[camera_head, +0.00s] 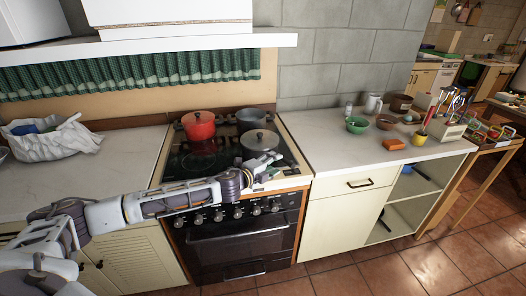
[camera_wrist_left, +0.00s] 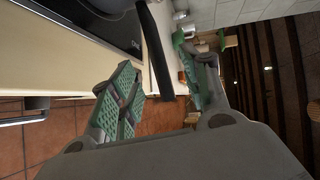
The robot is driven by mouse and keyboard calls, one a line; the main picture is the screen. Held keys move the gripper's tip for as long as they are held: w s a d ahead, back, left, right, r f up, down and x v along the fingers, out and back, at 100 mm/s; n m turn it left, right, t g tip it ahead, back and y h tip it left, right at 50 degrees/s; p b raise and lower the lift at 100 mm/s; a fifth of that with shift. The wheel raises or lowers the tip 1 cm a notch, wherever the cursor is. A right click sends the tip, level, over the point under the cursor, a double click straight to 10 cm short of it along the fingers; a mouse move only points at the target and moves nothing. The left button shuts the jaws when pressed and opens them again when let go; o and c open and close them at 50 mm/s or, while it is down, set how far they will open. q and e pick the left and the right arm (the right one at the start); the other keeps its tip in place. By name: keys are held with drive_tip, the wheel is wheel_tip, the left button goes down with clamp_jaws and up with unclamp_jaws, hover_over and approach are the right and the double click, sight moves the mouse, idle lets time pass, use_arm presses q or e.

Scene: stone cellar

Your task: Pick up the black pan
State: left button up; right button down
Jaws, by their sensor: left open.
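In the left wrist view a long black handle (camera_wrist_left: 156,50) runs down between the fingers, with a dark piece of the pan at the top edge. My left gripper (camera_head: 272,159) is open at the stove's front right edge, just in front of the pan. In the wrist view its green-padded fingers (camera_wrist_left: 158,66) stand on both sides of the handle, apart from it. My right gripper is not in view.
A red pot (camera_head: 198,125) stands left of the pan, and another dark pot (camera_head: 252,116) is behind it. The right counter (camera_head: 330,150) holds a green bowl (camera_head: 357,125), mugs and several small items. A white bag (camera_head: 52,140) lies on the left counter.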

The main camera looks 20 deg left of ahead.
sight(281, 160)
use_arm(q)
drive_tip(key=shift+x, duration=2.6)
drive_tip(key=shift+f, duration=0.2)
clamp_jaws()
drive_tip(key=shift+a+r, duration=0.1)
